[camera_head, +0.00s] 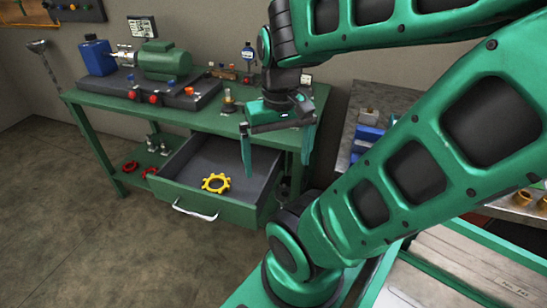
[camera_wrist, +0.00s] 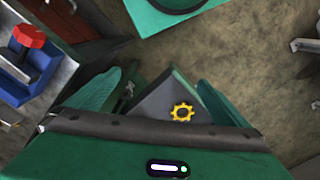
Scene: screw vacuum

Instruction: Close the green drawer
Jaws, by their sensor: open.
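The green drawer (camera_head: 222,209) under the green workbench stands pulled out, with its grey inside showing. A silver handle (camera_head: 194,210) is on its front face. A yellow gear-shaped ring (camera_head: 216,183) lies on the drawer floor. In the wrist view the drawer (camera_wrist: 172,103) and the yellow ring (camera_wrist: 182,112) show between my fingers, while the handle is not visible there. My gripper (camera_head: 277,158) is open and empty, fingers pointing down. In the head view it overlaps the drawer's right rear part and the bench's front edge; I cannot tell its exact height above the drawer.
The green workbench (camera_head: 205,118) carries a motor pump (camera_head: 165,62), a blue container (camera_head: 96,56) and small fittings. Red rings (camera_head: 131,166) sit on its lower shelf. Another table with blue parts (camera_head: 366,140) stands at right. The floor (camera_head: 100,235) before the drawer is clear.

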